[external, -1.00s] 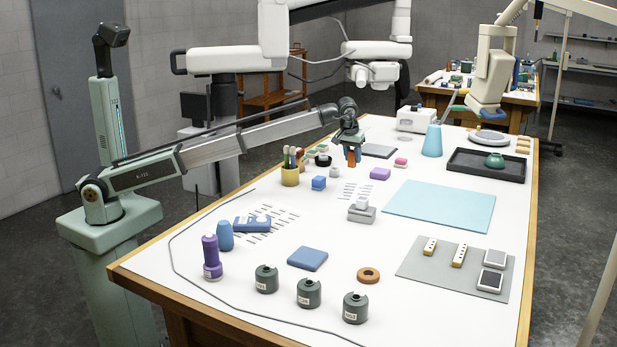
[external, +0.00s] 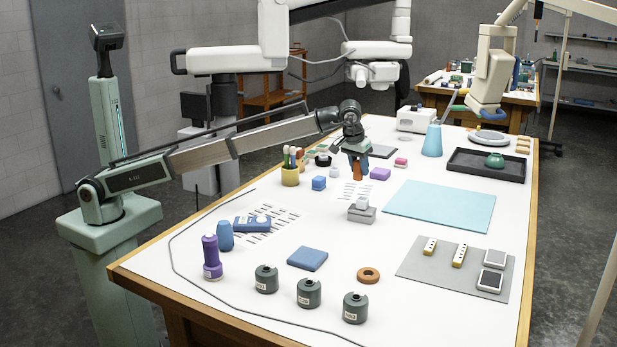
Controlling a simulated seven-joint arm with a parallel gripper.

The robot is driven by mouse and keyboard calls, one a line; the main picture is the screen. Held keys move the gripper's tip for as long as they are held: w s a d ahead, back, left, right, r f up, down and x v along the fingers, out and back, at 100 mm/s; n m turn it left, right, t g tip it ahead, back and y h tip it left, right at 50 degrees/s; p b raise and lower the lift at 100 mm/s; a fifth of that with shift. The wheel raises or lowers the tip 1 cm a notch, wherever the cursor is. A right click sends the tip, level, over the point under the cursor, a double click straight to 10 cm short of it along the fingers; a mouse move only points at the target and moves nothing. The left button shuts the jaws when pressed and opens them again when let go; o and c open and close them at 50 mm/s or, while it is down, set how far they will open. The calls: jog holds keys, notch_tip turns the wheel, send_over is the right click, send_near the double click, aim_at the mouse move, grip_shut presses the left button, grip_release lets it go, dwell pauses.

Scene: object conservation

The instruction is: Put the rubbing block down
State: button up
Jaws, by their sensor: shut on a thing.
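My gripper (external: 357,163) points down over the middle back of the white table (external: 330,285).
A grey block with a lighter one on top (external: 362,212) is in front. Printed marks lie below the gripper.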

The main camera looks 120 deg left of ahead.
jog(key=w+d+m, duration=0.2)
jog(key=w+d, duration=0.1)
jog(key=d, duration=1.3)
jog(key=s+d+r+m+t, duration=0.1)
jog(key=s+d+m, duration=0.15)
jog(key=d, duration=1.05)
jog(key=s+d+m, duration=0.1)
jog(key=s+d, duration=0.3)
jog(key=d, duration=0.9)
jog(key=s+d+f, duration=0.2)
jog(key=s, duration=0.6)
jog(key=shift+m+t+h, duration=0.25)
jog(key=shift+t+h, duration=0.05)
jog(key=shift+h, duration=0.1)
jog(key=shift+s+a+f, duration=0.1)
jog(key=shift+f, duration=4.85)
jog(key=shift+f, duration=0.1)
jog(key=o, duration=1)
